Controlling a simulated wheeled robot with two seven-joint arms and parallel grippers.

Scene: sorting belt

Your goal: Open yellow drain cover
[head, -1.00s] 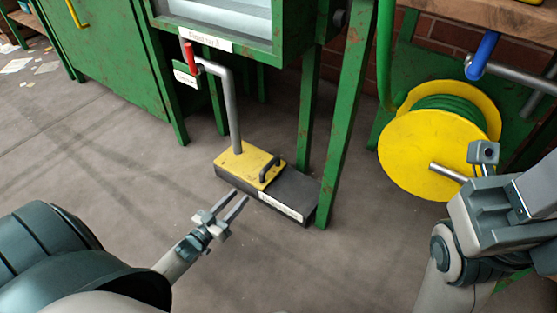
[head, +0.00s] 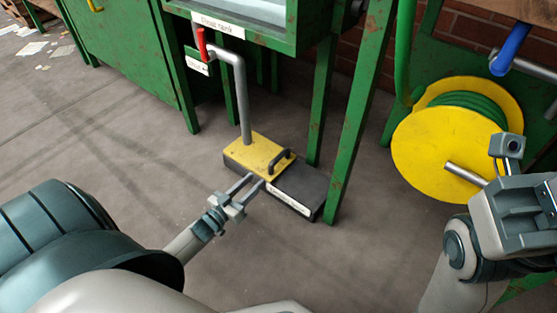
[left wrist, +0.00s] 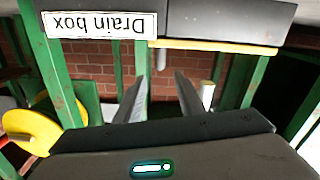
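The yellow drain cover (head: 256,152) lies flat on the left part of the black drain box (head: 303,184) on the floor. A dark bar handle (head: 282,160) stands on the cover's right side. My left gripper (head: 253,184) is open and empty at the box's near side, its fingers pointing toward the cover. In the left wrist view the gripper (left wrist: 161,85) shows two parted fingers with nothing between them. The box's dark side (left wrist: 220,22), an upside-down "Drain box" label (left wrist: 100,25) and the cover's yellow edge (left wrist: 215,46) show there. My right gripper (head: 507,148) shows only partly.
A grey pipe (head: 240,95) with a red lever (head: 202,43) comes down to the cover. A yellow hose reel (head: 440,155) is at the right. The floor in front is clear.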

